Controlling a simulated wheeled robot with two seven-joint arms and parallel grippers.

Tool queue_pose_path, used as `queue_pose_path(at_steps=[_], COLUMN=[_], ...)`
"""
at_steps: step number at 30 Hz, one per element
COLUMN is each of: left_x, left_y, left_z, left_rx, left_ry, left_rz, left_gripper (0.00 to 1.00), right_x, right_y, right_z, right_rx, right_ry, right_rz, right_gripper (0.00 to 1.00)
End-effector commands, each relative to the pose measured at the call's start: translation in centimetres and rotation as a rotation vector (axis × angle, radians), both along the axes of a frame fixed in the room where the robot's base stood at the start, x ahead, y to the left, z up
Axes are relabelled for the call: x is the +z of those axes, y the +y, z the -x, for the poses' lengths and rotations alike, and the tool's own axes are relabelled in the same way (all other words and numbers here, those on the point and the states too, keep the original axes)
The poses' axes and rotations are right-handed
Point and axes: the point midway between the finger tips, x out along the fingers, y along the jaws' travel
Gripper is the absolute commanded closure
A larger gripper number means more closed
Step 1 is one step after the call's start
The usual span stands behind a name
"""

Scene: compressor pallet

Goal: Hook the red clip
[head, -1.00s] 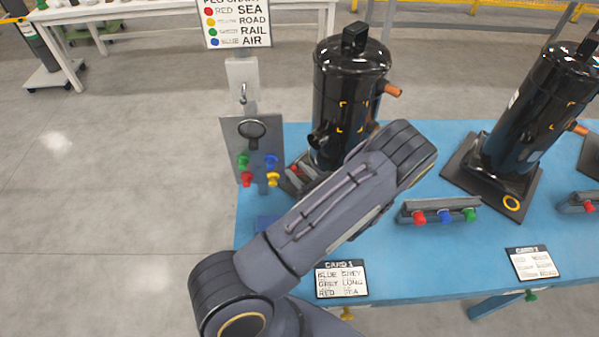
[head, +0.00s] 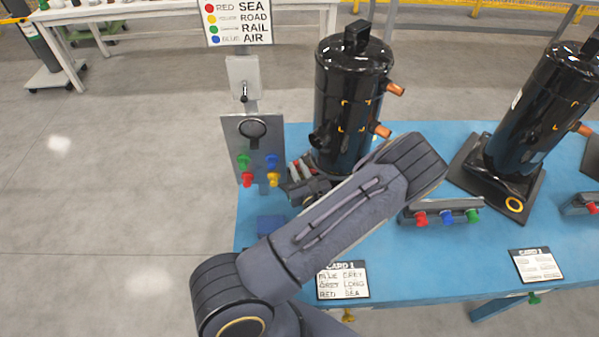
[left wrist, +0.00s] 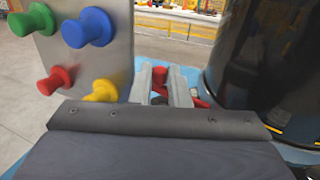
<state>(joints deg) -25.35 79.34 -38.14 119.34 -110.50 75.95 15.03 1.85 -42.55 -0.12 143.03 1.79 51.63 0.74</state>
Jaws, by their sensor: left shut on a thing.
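My left gripper (head: 299,170) is beside the board's right edge, left of the near black compressor (head: 350,95). In the left wrist view its two pale fingers (left wrist: 165,86) are shut on a red piece, apparently the red clip (left wrist: 159,77). More red (left wrist: 201,103) shows right of the fingers. In the head view only a small bit of red (head: 295,165) shows at the fingers. The upright grey board (head: 231,135) carries green, blue, red and yellow pegs; its red peg (head: 247,179) is at the lower left. My right gripper is out of view.
The blue table (head: 400,270) holds a second black compressor (head: 540,105) at the right. A rail (head: 440,206) with red, blue and green pieces lies between them. A colour chart (head: 238,22) stands above the board. A card (head: 343,282) is at the table's front edge.

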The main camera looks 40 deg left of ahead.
Motion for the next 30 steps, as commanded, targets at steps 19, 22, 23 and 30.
queue_pose_path(at_steps=[19,22,23,30], left_x=[0.1,0.1,0.1,0.1], left_y=[1.1,1.1,1.1,1.1], left_z=[-1.2,-1.3,-1.3,-1.3], left_rx=[-0.328,-0.338,-0.339,-0.342], left_ry=[-0.001,-0.003,-0.003,-0.004], left_rz=[-0.001,-0.002,-0.002,-0.001], left_gripper=[1.00,1.00,1.00,1.00], right_x=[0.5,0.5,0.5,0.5], right_y=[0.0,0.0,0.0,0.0], right_z=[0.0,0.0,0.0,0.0], right_rx=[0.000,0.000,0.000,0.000], right_ry=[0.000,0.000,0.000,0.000], right_rz=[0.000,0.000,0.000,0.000], right_gripper=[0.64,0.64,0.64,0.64])
